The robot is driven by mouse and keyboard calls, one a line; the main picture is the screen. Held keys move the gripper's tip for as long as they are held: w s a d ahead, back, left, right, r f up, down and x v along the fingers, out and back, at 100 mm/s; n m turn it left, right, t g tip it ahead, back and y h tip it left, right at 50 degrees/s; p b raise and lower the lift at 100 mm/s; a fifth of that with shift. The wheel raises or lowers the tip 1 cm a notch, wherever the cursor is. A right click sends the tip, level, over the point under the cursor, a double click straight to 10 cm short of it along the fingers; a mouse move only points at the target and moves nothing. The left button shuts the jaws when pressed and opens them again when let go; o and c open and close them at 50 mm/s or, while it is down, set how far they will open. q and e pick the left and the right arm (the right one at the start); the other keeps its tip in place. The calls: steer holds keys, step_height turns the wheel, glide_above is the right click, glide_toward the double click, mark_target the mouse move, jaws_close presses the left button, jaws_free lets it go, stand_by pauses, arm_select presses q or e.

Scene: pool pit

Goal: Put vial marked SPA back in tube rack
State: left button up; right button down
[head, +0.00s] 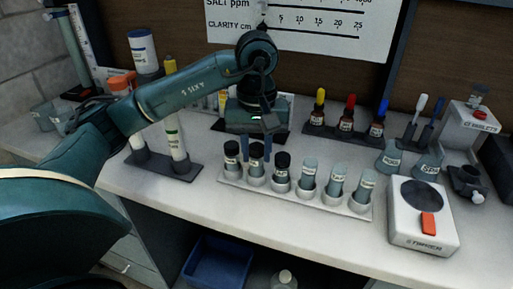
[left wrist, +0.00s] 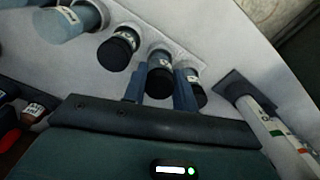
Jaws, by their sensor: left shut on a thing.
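A white tube rack (head: 295,193) stands on the bench and holds a row of vials. The three on the left have black caps; the three on the right are pale grey-blue. My left gripper (head: 257,152) points down over the rack, its fingers shut around the second vial from the left (head: 256,170). In the left wrist view this black-capped vial (left wrist: 160,80) sits between the two blue fingers, with a black-capped vial on either side. It stands upright at a rack slot; I cannot tell whether it is fully seated. Its label is too small to read.
A dark holder (head: 165,165) with two white tubes is left of the rack. A white device with an orange button (head: 422,218) and labelled beakers (head: 390,158) are at right. Dropper bottles (head: 346,122) stand behind. The bench front is clear.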

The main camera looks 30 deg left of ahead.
arm_select(q)
steer(key=shift+f+b, duration=0.45)
steer(key=shift+f, duration=0.05)
steer(key=o, duration=1)
steer(key=shift+r, duration=0.1)
steer(key=shift+r+p, duration=2.35)
steer(key=shift+r, duration=1.1)
